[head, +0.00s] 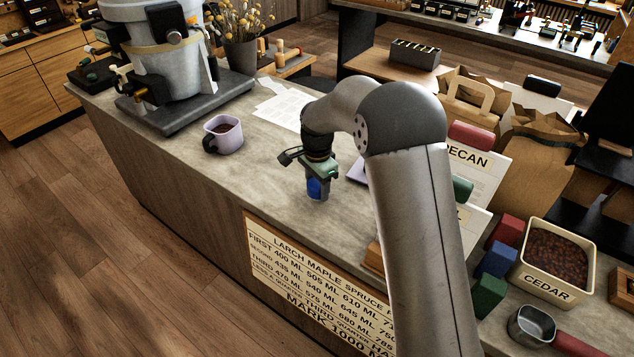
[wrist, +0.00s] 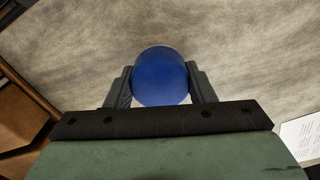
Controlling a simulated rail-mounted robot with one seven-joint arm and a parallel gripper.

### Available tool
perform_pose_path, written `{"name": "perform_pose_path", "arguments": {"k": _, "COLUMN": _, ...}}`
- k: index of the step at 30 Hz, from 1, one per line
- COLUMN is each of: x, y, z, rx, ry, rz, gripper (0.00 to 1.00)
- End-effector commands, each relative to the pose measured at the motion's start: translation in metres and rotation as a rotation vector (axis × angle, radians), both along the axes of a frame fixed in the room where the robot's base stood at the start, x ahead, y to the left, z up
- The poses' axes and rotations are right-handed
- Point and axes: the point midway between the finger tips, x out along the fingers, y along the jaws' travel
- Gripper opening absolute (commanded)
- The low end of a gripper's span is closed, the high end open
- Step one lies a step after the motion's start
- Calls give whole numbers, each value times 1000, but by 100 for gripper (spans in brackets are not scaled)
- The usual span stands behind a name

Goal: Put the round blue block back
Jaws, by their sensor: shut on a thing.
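My gripper (head: 317,183) is over the grey counter, pointing down, and is shut on the round blue block (head: 315,188). In the wrist view the round blue block (wrist: 161,76) sits between the two dark fingers of my gripper (wrist: 160,88), one on each side. Its round top faces the camera. I cannot tell whether its lower end touches the counter. My arm hides part of the counter to the right.
A purple mug (head: 223,136) stands to the left and a large urn (head: 160,50) behind it. Papers (head: 280,108) lie behind my gripper. At right are red (head: 506,231), blue (head: 497,259) and green (head: 488,296) blocks, a CEDAR bin (head: 546,288) and a metal cup (head: 531,326). Counter left of my gripper is clear.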

Motion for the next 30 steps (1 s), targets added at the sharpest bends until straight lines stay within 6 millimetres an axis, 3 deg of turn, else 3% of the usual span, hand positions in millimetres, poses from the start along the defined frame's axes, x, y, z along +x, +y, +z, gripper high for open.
{"name": "perform_pose_path", "arguments": {"k": 3, "x": 0, "y": 0, "z": -9, "rx": 0, "ry": 0, "rz": 0, "gripper": 13}}
{"name": "perform_pose_path", "arguments": {"k": 30, "x": 0, "y": 0, "z": -16, "rx": 1, "ry": 1, "rz": 0, "gripper": 13}}
